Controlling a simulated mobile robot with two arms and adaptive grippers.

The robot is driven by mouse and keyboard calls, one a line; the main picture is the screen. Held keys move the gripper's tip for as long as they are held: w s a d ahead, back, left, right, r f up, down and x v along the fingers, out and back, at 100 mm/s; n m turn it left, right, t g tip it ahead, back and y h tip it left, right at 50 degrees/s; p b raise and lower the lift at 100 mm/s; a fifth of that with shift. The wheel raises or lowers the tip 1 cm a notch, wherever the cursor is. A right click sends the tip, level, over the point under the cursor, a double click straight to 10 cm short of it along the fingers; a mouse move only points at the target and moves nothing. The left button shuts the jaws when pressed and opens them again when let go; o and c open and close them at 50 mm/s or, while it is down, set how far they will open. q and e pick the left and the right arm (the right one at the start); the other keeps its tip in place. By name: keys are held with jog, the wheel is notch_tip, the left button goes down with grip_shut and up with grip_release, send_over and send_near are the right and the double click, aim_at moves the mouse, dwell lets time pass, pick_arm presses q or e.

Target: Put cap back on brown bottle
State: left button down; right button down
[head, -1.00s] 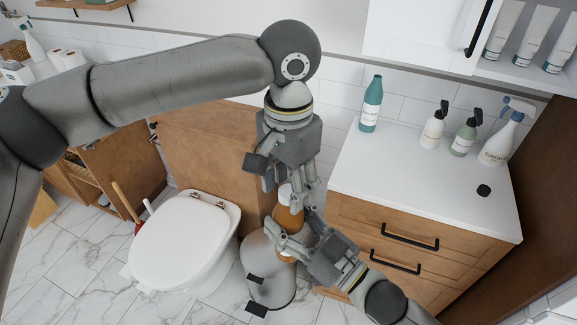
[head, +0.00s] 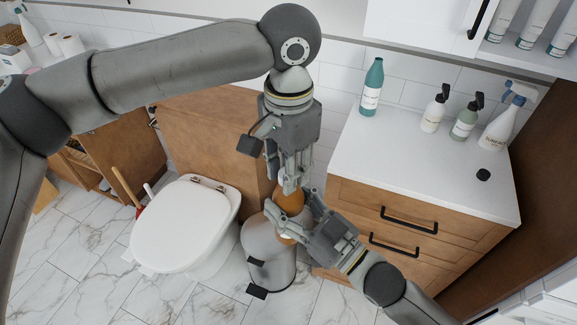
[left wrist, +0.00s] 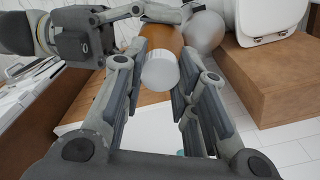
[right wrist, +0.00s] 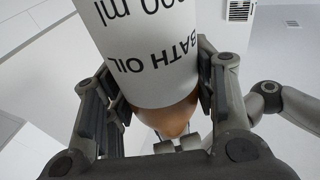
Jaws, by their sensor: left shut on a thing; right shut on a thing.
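The brown bottle (head: 290,202) is gripped around its body by my right gripper (head: 294,213). In the right wrist view its white label (right wrist: 150,60) reads "BATH OIL", and its brown shoulder (right wrist: 172,118) points toward my left fingertips. My left gripper (head: 290,185) is directly above the bottle, shut on the white cap (left wrist: 160,70). In the left wrist view the cap sits between the finger pads, with the brown bottle (left wrist: 162,42) right behind it.
A white counter (head: 400,160) on the right holds a teal bottle (head: 371,88), pump bottles, a spray bottle (head: 505,120) and a small black object (head: 483,175). A grey bin (head: 272,268) stands below the grippers. A toilet (head: 185,225) is to the left.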

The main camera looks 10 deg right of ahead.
pick_arm(q)
jog(key=m, duration=0.3)
jog(key=shift+m, duration=0.3)
jog(key=m, duration=0.4)
jog(key=c, duration=1.1)
grip_release()
notch_tip(320, 180, up, 12)
